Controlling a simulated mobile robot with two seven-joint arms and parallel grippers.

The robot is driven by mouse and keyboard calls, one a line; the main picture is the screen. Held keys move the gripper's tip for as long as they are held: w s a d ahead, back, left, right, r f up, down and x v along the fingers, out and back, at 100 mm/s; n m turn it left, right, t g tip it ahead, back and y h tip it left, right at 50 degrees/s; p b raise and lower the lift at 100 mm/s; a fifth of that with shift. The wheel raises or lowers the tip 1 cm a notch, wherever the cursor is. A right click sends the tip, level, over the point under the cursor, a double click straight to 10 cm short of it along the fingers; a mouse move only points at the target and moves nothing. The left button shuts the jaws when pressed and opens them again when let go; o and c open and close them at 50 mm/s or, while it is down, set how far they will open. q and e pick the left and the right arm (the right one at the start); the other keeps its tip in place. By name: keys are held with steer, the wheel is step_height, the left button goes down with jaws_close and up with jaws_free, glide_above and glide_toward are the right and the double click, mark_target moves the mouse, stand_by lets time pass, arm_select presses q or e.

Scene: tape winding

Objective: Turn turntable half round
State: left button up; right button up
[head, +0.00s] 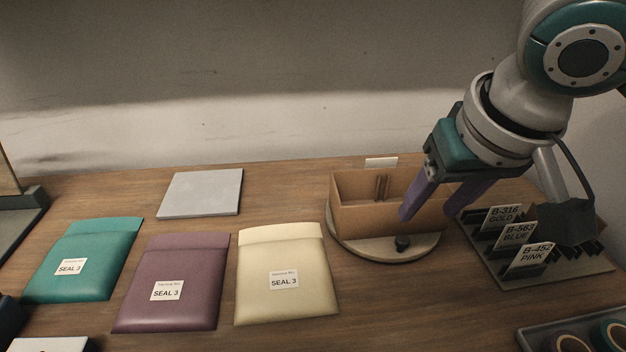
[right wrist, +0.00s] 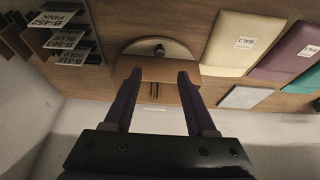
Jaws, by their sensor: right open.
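The round turntable (head: 362,246) lies on the table right of centre, with a dark knob (head: 402,243) near its front edge. An open brown box (head: 365,222) with a small brown upright piece inside stands on it. My right gripper (head: 428,214) is open at the box's right end, its purple fingers pointing down. In the right wrist view the fingers (right wrist: 153,76) are spread, with the box (right wrist: 158,72) between or beyond them; contact cannot be told. The turntable (right wrist: 176,48) and knob (right wrist: 159,50) show past the box. My left gripper is not in view.
Teal (head: 84,262), purple (head: 175,284) and cream (head: 283,272) pouches lie left of the turntable. A grey square plate (head: 201,193) lies behind them. A card rack (head: 540,262) stands close on the right, and a dark tray (head: 575,337) with rolls at the front right corner.

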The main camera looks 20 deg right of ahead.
mark_target(403, 240)
steer(key=b+x, duration=0.2)
steer(key=x, duration=0.7)
steer(key=shift+w+f, duration=0.2)
steer(key=shift+f, duration=0.15)
steer(key=shift+c, duration=0.2)
jaws_close()
stand_by(0.8)
